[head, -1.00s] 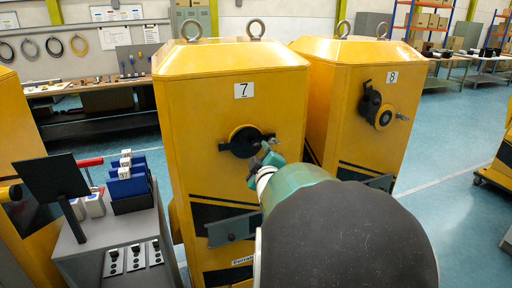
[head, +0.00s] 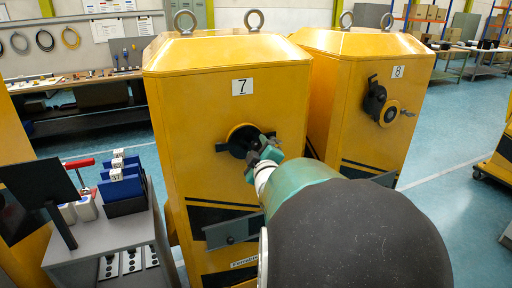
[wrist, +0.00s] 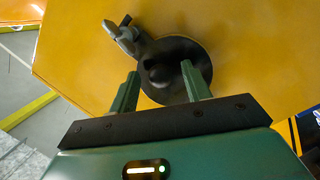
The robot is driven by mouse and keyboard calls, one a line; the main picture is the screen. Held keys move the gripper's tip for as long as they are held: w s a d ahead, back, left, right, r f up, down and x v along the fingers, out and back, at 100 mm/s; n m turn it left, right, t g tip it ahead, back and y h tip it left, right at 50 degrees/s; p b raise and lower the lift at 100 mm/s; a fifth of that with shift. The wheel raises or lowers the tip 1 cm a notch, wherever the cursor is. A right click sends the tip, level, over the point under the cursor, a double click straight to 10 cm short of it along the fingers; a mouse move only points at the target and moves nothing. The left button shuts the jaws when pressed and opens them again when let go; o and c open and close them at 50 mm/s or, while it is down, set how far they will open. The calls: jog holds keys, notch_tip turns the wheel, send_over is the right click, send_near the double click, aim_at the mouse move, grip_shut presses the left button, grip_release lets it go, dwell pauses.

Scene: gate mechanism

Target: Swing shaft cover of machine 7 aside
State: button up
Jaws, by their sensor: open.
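Machine 7 (head: 225,95) is a yellow cabinet with its number plate on the upper front. Its black round shaft cover (head: 237,142) sits on the front over a yellow ring, with a small lug at its left. My gripper (head: 267,148) is at the cover's lower right and hides part of it. In the wrist view, the cover (wrist: 190,52) is a dark disc with a raised knob (wrist: 157,73). My gripper (wrist: 160,70) is open, its fingers on either side of the knob; contact cannot be told. A grey clamp-like part (wrist: 122,36) lies beside the disc.
Machine 8 (head: 350,95) stands close at right, its black cover (head: 374,97) off to the upper left of its hub. A grey bar (head: 232,230) crosses machine 7 below the cover.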

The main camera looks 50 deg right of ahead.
jog(key=shift+w+d, duration=0.1)
jog(key=shift+w, duration=0.1)
jog(key=shift+s, duration=0.15)
jog(key=c, duration=0.4)
grip_shut()
